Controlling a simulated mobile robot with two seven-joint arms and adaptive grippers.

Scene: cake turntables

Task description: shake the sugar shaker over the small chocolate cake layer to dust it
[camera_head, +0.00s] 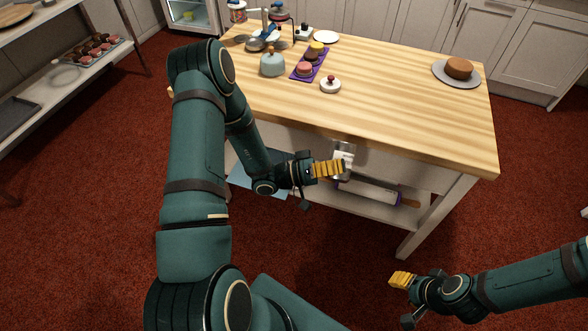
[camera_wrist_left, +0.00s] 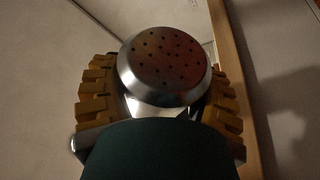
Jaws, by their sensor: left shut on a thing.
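My left gripper (camera_head: 334,167) is shut on the silvery sugar shaker (camera_head: 343,156), in front of the table's near side and below its top. In the left wrist view the shaker's round, perforated metal lid (camera_wrist_left: 166,62) sits between the yellow ribbed fingers (camera_wrist_left: 160,95). A small brown cake layer (camera_head: 311,57) sits on a purple tray between a pink and a yellow one. A larger brown cake (camera_head: 458,68) sits on a grey round stand at the right. The shaker is well apart from both. My right gripper (camera_head: 401,279) is low at the right, over the floor; its jaw opening is unclear.
The wooden table (camera_head: 400,95) has much bare top in the middle. A blue-grey domed pot (camera_head: 272,63), a small white lidded dish (camera_head: 330,85) and a white plate (camera_head: 326,37) stand at the left. A rolling pin (camera_head: 368,193) lies on the shelf below.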

